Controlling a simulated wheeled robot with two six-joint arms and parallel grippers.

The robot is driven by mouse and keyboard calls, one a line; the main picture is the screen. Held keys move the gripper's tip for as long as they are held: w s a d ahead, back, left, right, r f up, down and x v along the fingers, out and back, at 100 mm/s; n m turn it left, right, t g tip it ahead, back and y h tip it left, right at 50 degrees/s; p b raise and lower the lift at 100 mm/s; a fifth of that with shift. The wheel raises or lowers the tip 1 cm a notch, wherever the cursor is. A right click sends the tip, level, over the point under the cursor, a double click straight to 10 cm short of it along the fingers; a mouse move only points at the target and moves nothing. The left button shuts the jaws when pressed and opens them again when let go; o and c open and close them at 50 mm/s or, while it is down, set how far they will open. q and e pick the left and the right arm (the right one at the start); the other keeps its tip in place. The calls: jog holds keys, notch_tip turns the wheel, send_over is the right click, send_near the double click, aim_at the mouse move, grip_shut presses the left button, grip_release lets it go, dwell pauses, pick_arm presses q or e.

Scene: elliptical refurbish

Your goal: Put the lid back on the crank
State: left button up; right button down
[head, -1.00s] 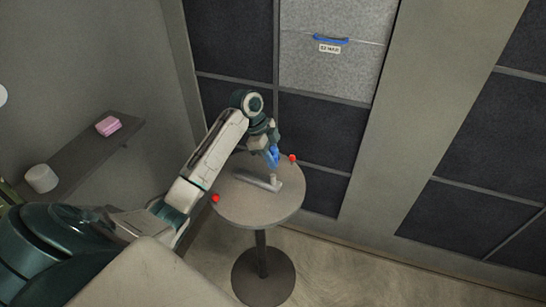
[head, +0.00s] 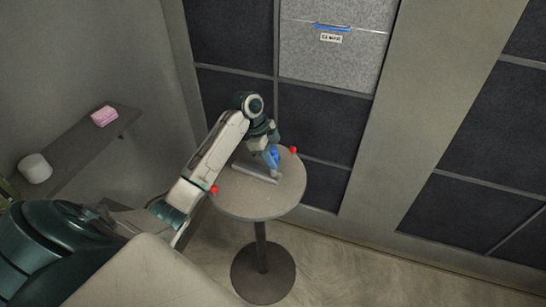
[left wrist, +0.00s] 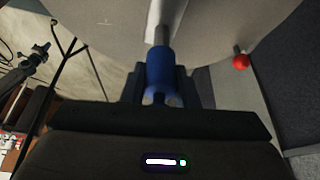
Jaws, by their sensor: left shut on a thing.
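The crank is a pale grey bar (head: 254,172) lying on the round grey table top, with a short upright pin at its right end. The pin also shows in the left wrist view (left wrist: 161,34). My left gripper (head: 271,158) is shut on a blue cylinder (left wrist: 160,70), which seems to be the lid. My right gripper is not in view.
Red balls stand at the edge of the round table (head: 262,208), one at right (head: 293,150) and one at left (head: 214,189). A wall shelf at left holds a pink block (head: 104,116) and a white rounded object (head: 35,168). Dark wall panels stand behind the table.

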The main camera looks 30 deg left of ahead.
aim_at(273, 149)
pick_arm(q)
jog(key=shift+r+p, duration=0.1)
jog(key=shift+p, duration=0.55)
dwell(0.7)
jog(key=shift+f, duration=0.2)
dwell(0.9)
jog(key=shift+p, duration=0.55)
dwell(0.3)
jog(key=o, duration=1.6)
jog(key=shift+c, duration=0.2)
jog(key=shift+r, duration=0.1)
jog(key=shift+r+p, duration=3.35)
jog(key=shift+r, duration=0.05)
